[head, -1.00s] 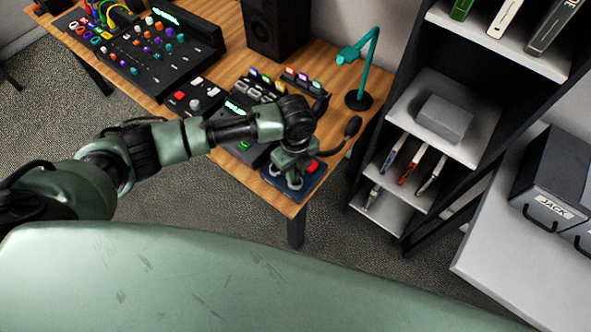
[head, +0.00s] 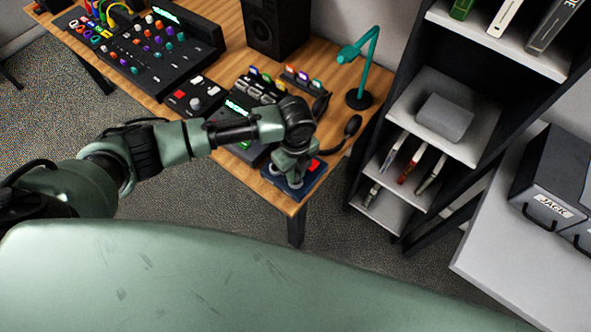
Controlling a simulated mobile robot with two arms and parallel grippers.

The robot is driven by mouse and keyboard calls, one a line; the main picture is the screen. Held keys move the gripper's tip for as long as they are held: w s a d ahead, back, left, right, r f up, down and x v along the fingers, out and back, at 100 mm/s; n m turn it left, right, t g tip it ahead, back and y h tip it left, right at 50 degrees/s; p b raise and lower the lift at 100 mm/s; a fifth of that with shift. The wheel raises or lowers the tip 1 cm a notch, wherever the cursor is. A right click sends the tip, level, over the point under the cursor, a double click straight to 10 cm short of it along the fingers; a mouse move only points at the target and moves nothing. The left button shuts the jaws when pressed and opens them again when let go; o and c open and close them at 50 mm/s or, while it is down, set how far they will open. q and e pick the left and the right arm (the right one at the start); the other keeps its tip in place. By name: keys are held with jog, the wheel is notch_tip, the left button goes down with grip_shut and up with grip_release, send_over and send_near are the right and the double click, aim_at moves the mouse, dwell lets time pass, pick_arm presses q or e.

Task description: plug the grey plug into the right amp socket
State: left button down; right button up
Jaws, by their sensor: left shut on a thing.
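My left gripper (head: 290,180) points down over a dark blue base (head: 302,184) with a red part (head: 315,165), at the near right corner of the wooden desk. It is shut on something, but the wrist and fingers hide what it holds. I cannot make out the grey plug. I also cannot make out the right amp socket or tell which device is the amp. My right gripper is not in view.
A teal lamp (head: 371,60), a speaker (head: 275,28), a mixer (head: 155,50) and a box with a green display (head: 240,105) stand on the desk. A dark shelf (head: 440,105) is at right.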

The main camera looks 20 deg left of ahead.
pick_arm(q)
jog(key=shift+f, duration=0.35)
dwell(0.7)
jog(key=c, duration=0.7)
grip_release()
notch_tip(320, 180, up, 7)
jog(key=p, duration=0.7)
jog(key=shift+p, duration=0.3)
